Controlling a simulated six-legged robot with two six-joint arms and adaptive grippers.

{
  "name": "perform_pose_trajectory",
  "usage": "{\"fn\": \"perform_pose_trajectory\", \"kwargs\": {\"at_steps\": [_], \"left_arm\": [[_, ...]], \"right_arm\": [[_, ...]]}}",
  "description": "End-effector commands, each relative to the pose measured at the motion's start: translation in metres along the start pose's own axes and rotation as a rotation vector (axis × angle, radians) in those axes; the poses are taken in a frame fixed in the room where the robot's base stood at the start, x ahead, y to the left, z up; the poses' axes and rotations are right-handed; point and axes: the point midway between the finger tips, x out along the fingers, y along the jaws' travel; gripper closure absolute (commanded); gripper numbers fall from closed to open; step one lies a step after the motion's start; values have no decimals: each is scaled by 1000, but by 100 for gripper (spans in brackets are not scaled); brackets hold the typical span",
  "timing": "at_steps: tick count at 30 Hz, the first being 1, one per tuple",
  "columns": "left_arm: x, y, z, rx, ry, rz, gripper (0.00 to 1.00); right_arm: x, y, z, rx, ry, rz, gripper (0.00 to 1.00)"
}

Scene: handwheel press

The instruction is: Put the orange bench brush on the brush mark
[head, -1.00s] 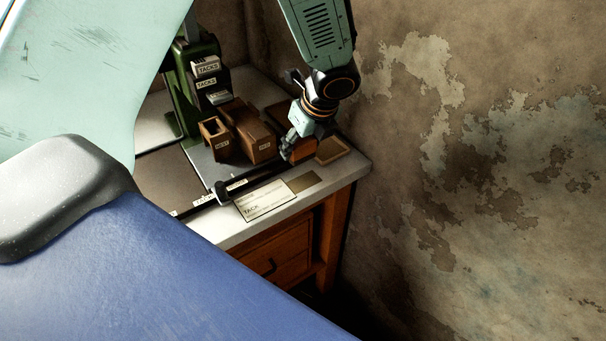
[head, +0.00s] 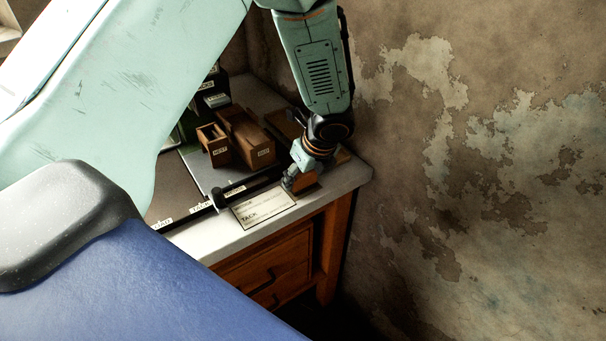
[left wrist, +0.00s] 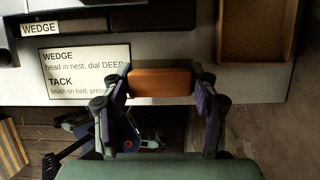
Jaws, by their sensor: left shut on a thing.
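The orange bench brush (head: 306,184) is near the bench's front edge, just right of the instruction card (head: 263,210). In the left wrist view it is an orange-brown block (left wrist: 161,82) between my two fingers. My left gripper (head: 292,181) is shut on it and points down. I cannot tell whether the brush touches the bench top. The tan brush mark is not visible; the brush and gripper cover the spot right of the card. My right gripper is not in view.
A shallow wooden tray (left wrist: 255,30) lies behind and to the right of the brush. Wooden boxes (head: 250,142) stand left of my gripper, with a dark rail (head: 240,186) in front. The peeling wall (head: 480,170) is close on the right.

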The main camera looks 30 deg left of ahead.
Motion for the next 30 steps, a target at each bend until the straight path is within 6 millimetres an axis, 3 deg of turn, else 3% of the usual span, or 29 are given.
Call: {"fn": "perform_pose_trajectory", "kwargs": {"at_steps": [8,20,23,30], "left_arm": [[0,0,0,0,0,0,18],[-4,0,2,0,0,0,18],[-17,-1,2,1,-2,-2,18],[-68,-1,3,2,-4,-3,18]], "right_arm": [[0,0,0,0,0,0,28],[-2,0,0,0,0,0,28],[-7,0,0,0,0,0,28],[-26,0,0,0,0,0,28]]}}
